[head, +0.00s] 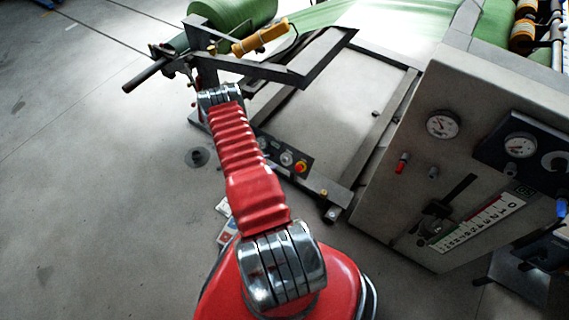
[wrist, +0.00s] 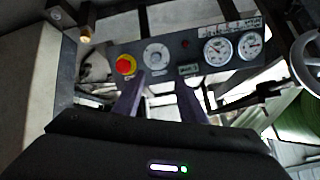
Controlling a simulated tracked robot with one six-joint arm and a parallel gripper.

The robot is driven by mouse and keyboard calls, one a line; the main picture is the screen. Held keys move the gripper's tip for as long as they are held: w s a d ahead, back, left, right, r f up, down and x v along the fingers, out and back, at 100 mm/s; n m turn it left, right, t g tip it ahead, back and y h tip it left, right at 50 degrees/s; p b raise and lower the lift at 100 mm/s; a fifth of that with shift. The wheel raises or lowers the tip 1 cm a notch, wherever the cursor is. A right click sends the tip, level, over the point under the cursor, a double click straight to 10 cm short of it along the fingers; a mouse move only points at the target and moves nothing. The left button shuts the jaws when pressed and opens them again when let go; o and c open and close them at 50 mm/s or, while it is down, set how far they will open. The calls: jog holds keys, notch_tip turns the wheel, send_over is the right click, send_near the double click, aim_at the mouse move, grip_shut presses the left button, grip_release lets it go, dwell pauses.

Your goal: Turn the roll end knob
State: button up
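A dark control panel (wrist: 172,72) fills the upper middle of the wrist view. It bears a round grey knob on a pale dial (wrist: 156,55); its lettering is too small to read, so I cannot confirm it is the roll end knob. The same panel (head: 272,150) shows in the head view beside my red arm, partly covered by it. My gripper (wrist: 160,83) is open, its two dark purple fingers apart with nothing between them. The fingertips appear just below the knob in the picture; contact cannot be told. In the head view the gripper is hidden.
A red button on yellow (wrist: 125,65) sits left of the knob, and two gauges (wrist: 218,50) sit right. A handwheel (wrist: 306,62) is at far right. The head view shows a green roll (head: 232,14), a steel frame (head: 330,50) and a grey gauge cabinet (head: 400,165).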

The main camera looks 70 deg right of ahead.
aim_at(284, 160)
jog(key=n, duration=0.3)
jog(key=shift+s+a+f, duration=0.2)
jog(key=shift+f, duration=0.05)
jog(key=shift+f, duration=0.1)
jog(key=shift+x, duration=6.8)
jog(key=shift+a+f, duration=0.1)
jog(key=shift+f, duration=0.05)
jog(key=shift+c, duration=0.7)
grip_shut()
